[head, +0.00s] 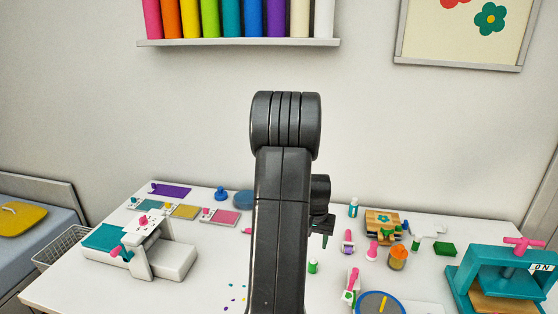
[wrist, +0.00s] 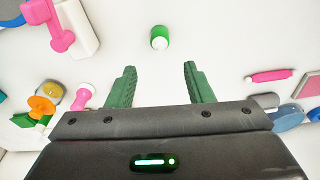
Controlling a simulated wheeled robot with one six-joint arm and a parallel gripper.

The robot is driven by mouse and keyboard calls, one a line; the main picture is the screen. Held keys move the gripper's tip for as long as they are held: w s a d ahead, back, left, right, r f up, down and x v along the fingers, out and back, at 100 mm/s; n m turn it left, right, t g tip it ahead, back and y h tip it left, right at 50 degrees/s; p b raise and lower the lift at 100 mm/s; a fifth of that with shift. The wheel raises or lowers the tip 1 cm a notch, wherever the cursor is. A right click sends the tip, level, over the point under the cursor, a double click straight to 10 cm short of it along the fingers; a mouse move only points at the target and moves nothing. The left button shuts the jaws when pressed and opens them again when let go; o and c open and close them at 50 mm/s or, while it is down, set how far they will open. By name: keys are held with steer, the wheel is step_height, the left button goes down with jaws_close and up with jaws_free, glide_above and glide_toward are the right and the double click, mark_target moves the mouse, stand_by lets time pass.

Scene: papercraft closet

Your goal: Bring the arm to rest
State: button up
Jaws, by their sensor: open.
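My arm stands upright in the middle of the head view and hides the part of the table behind it. My gripper (wrist: 158,76) is open in the wrist view, with its two green fingers apart and nothing between them. In the head view only a bit of it shows beside the arm, above the table (head: 205,262).
A white and teal die-cutting machine (head: 172,257) stands at the left. A teal press (head: 505,277) stands at the right. A shelf of coloured rolls (head: 240,43) hangs above.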

mark_target(314, 258)
steer(key=f, duration=0.3)
steer(key=w+f+p, duration=0.1)
steer(key=f, duration=0.5)
steer(key=shift+w+d+f, duration=0.15)
steer(key=shift+d+f, duration=0.1)
steer(key=shift+f, duration=0.05)
steer(key=shift+r, duration=0.55)
steer(key=shift+f, duration=0.1)
